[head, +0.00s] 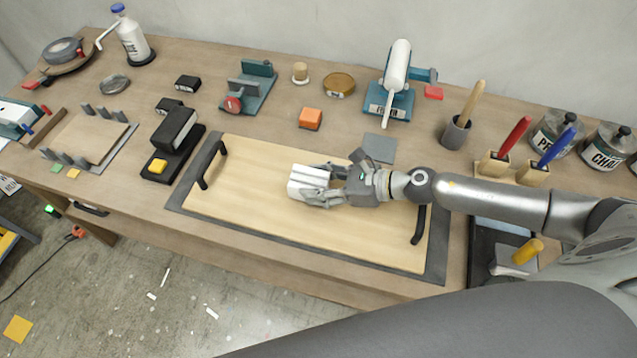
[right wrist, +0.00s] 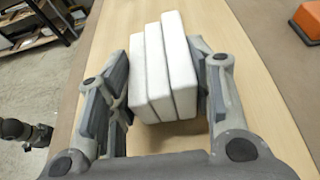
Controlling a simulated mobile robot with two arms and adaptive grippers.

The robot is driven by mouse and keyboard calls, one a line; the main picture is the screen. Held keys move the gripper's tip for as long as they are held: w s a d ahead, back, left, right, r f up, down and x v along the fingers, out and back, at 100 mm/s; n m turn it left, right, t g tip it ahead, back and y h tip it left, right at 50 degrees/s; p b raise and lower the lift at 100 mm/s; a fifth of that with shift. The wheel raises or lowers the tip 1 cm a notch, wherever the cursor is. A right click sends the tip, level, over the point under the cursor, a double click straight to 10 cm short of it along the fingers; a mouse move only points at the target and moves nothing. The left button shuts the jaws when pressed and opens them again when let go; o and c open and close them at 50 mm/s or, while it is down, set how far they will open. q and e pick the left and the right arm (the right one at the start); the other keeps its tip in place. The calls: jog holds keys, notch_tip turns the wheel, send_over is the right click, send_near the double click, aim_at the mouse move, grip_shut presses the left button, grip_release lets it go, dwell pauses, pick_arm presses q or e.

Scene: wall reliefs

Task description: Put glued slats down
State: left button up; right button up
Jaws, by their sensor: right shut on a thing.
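My right gripper (head: 318,190) is shut on a stack of white slats (head: 302,182), which lie face to face in one block. In the right wrist view the slats (right wrist: 165,68) sit between the two fingers of the gripper (right wrist: 165,90), their ends slightly stepped. The block is over the middle of a pale wooden board (head: 250,215) with a dark grey border and two black handles. I cannot tell whether the slats touch the board.
The board is bare around the slats. A black block press (head: 172,135) stands to its left, a grey square plate (head: 379,148) behind it, and an orange block (head: 310,118) farther back. A tool cup (head: 457,132) and jars (head: 605,147) stand at the right.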

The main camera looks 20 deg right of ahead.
jog(key=o, duration=1.1)
jog(key=shift+f, duration=0.15)
jog(key=shift+r+p, duration=0.3)
jog(key=b+v, duration=0.1)
jog(key=v, duration=0.1)
jog(key=b+v, duration=0.2)
jog(key=v, duration=0.1)
jog(key=b+v, duration=0.2)
jog(key=v, duration=0.1)
jog(key=shift+s+d+f, duration=0.2)
jog(key=shift+d+f, duration=0.05)
jog(key=shift+d, duration=0.05)
jog(key=shift+s+d+r, duration=0.15)
jog(key=shift+s+r, duration=0.05)
jog(key=shift+r, duration=0.05)
jog(key=shift+v, duration=1.35)
jog(key=shift+r, duration=0.1)
jog(key=shift+r, duration=0.1)
